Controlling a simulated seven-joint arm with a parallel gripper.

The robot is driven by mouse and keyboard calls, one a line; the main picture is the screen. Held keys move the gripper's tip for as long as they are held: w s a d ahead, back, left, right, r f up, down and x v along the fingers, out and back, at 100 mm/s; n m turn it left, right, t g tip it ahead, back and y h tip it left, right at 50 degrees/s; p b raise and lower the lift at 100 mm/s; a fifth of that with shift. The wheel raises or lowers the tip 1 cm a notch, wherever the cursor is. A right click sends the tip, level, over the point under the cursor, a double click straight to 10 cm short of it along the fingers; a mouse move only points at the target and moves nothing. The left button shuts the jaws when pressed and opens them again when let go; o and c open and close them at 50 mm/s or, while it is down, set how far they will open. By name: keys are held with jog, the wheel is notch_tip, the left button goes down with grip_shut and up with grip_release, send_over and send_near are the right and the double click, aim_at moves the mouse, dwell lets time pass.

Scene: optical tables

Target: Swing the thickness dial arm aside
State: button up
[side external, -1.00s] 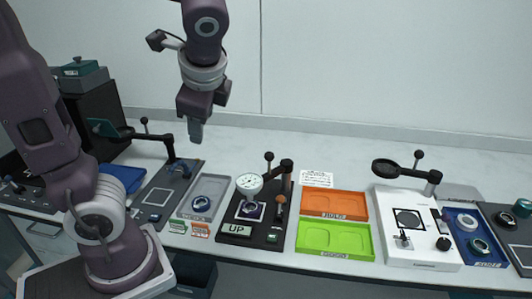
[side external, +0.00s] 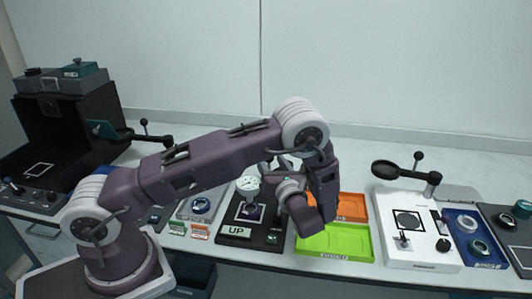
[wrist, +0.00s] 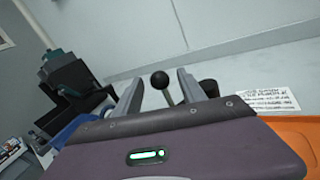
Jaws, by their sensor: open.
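The thickness dial (side external: 248,184) is a round white gauge above a black base plate (side external: 222,217) marked UP. Its arm and post are mostly hidden behind my wrist in the side view. In the wrist view, a black ball knob (wrist: 160,79) on a short stem stands between the two fingers of my gripper (wrist: 160,88). The fingers are apart, one on each side of the knob; I cannot tell whether either touches it. A dark cylinder (wrist: 209,88) shows just right of the right finger. The fingertips are not clear in the side view.
An orange tray (side external: 352,207) and a green tray (side external: 335,240) lie right of the dial plate. A white device (side external: 395,222) with a magnifier (side external: 385,169) stands further right. A grey tray (side external: 187,209) lies to the left. A written card (wrist: 262,97) lies behind the orange tray.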

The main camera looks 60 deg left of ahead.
jog(key=x, duration=0.5)
grip_shut()
jog(key=shift+r, duration=0.1)
dwell(1.2)
